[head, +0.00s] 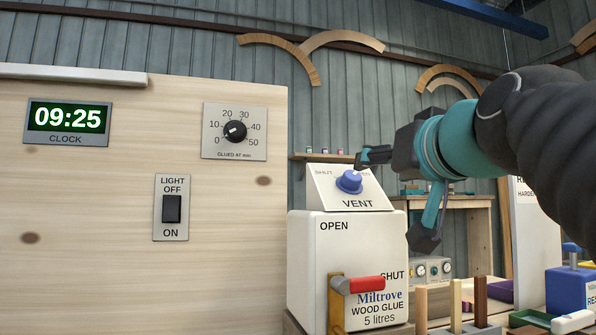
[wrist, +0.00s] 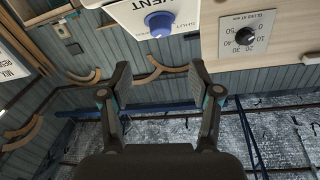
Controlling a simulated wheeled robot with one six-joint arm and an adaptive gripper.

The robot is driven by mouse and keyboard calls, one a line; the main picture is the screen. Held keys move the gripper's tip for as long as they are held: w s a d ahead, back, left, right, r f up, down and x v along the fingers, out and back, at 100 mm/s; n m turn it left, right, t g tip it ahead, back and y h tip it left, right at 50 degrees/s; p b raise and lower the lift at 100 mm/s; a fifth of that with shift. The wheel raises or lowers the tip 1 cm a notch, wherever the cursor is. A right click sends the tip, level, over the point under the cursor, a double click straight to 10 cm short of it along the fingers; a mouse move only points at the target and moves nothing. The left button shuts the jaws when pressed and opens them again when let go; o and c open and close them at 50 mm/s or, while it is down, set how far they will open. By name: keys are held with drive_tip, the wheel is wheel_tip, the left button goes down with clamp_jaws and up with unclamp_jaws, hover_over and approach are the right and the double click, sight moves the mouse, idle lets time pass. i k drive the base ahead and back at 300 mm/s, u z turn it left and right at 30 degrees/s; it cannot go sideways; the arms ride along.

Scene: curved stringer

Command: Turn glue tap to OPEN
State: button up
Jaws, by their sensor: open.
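The white glue container (head: 312,265), marked Miltrove Wood Glue, has a tap on its front. The tap's red handle (head: 366,284) points right, toward the word SHUT; OPEN is printed at upper left. The brass-coloured tap body (head: 337,308) runs down from the handle's left end. My gripper (head: 398,197) is open and empty, above and to the right of the tap, near the blue vent knob (head: 349,183). In the wrist view its spread fingers (wrist: 162,78) point toward the vent panel, and the tap does not show there.
A pale wooden panel (head: 100,200) at left carries a clock (head: 68,118), a dial (head: 235,131) and a light switch (head: 172,209). Upright wooden pieces (head: 455,303) stand right of the container. A blue container (head: 570,290) stands at far right.

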sight(344, 286)
drive_tip(key=k, duration=1)
